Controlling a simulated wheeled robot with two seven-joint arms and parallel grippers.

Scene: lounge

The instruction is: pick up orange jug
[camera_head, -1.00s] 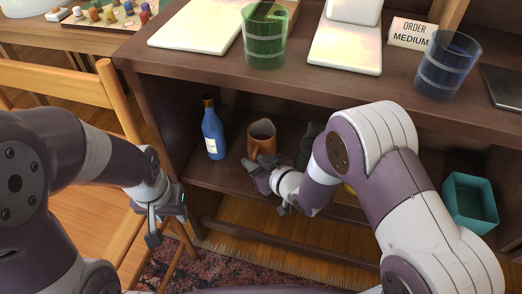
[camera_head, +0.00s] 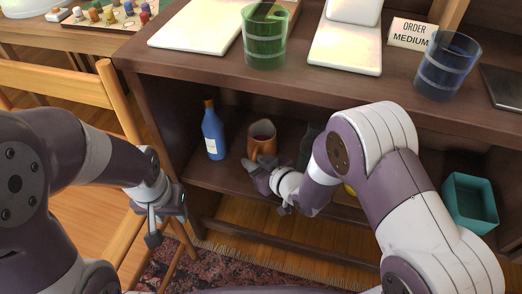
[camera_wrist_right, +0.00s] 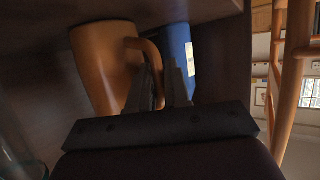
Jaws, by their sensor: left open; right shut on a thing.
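The orange jug (camera_head: 262,137) stands on the lower shelf of the dark wooden cabinet, to the right of a blue bottle. In the right wrist view the jug (camera_wrist_right: 103,62) shows with its handle (camera_wrist_right: 155,75) between the fingers of my right gripper (camera_wrist_right: 166,82). That gripper is shut on the handle. In the head view my right gripper (camera_head: 262,172) is at the front of the jug and hides its lower part. My left gripper (camera_head: 162,222) is open and empty, in front of the cabinet's left end.
The blue bottle (camera_head: 213,131) stands close to the left of the jug. A dark object (camera_head: 308,146) is to the right, partly behind my arm. A teal box (camera_head: 470,201) is further right. Green and blue cups (camera_head: 265,38) (camera_head: 448,66) stand on the cabinet top above.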

